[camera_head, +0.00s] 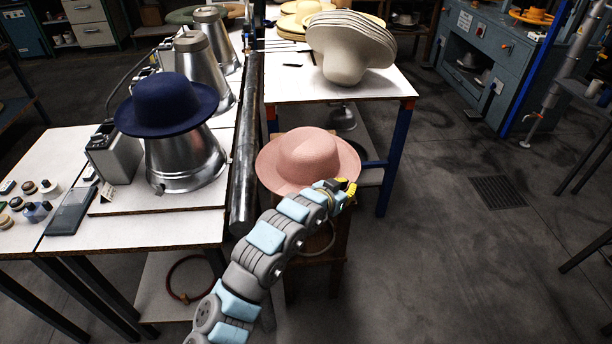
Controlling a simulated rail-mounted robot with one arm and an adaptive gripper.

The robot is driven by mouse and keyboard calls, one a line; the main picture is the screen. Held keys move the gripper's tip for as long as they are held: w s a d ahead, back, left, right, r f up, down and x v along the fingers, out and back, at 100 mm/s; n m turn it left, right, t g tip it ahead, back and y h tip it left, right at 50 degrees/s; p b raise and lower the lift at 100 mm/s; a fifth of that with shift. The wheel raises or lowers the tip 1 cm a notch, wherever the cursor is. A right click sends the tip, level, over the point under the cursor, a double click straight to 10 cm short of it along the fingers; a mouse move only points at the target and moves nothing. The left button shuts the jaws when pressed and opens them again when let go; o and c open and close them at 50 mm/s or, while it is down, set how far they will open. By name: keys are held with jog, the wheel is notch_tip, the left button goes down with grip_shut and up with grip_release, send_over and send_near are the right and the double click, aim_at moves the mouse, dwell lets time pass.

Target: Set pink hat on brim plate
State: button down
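The pink hat (308,157) sits crown up in the middle of the camera_head view, over a brown wooden stand (318,255). My gripper (346,188) is at the near right edge of the pink hat's brim, with yellow parts showing at its end. The fingers are small and partly hidden, so I cannot tell whether they hold the brim or only overlap it in view. I cannot make out for sure which thing is the brim plate; several metal cone-shaped forms (186,163) stand on the left table.
A navy hat (168,103) rests on the nearest metal form. A dark pipe (244,160) runs along the left table's edge. A stack of cream hats (348,45) stands on the white table (395,85) behind. The floor at right is open around a drain grate (497,191).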

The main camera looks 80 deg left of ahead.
notch_tip(320, 180, down, 14)
jog(key=w+b, duration=0.1)
jog(key=b, duration=0.4)
jog(key=shift+w+d+b, duration=0.25)
jog(key=shift+d+b, duration=0.15)
jog(key=shift+f, duration=0.15)
jog(key=c, duration=1.6)
grip_release()
jog(key=shift+c, duration=0.2)
jog(key=o, duration=0.4)
